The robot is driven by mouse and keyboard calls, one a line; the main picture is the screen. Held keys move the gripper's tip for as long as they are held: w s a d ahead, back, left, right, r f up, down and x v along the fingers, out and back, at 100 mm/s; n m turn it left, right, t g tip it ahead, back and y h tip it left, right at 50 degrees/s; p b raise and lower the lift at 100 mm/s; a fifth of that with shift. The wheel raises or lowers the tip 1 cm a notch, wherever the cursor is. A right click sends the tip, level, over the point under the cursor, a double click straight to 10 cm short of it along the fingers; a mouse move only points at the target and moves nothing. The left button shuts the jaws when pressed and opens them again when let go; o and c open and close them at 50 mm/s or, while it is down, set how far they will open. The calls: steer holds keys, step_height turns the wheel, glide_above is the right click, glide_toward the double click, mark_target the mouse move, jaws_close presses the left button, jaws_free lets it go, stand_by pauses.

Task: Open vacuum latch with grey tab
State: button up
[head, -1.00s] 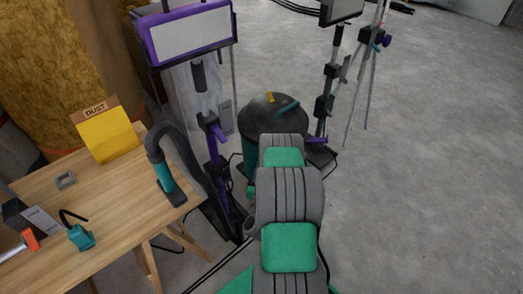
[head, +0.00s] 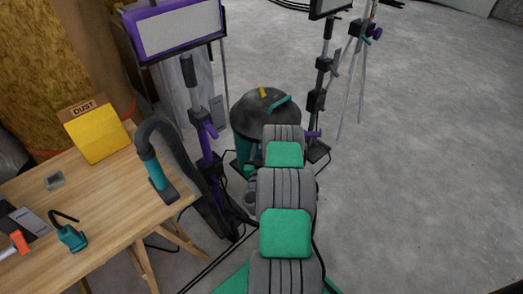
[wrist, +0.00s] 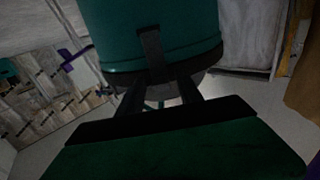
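The vacuum (head: 262,112) stands on the floor beyond my arm, with a dark lid, a teal handle (head: 281,103) and a yellow part (head: 262,91) on top. My arm hides part of its teal body. In the wrist view its teal drum (wrist: 200,35) fills the upper middle, with a dark rim below. A dark grey strap-like latch tab (wrist: 151,52) lies against the drum. My gripper (wrist: 163,90) points at the drum, its two dark fingers apart, with the tab just beyond them. Contact cannot be told. The head view hides my gripper.
A purple-framed work light (head: 178,32) on a stand is left of the vacuum; another stand (head: 316,100) and a tripod are to the right. A wooden bench (head: 115,200) with a yellow dust bag and tools is at left. A dark hose runs beside it. Right floor is clear.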

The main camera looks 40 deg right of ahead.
jaws_close()
stand_by(1.2)
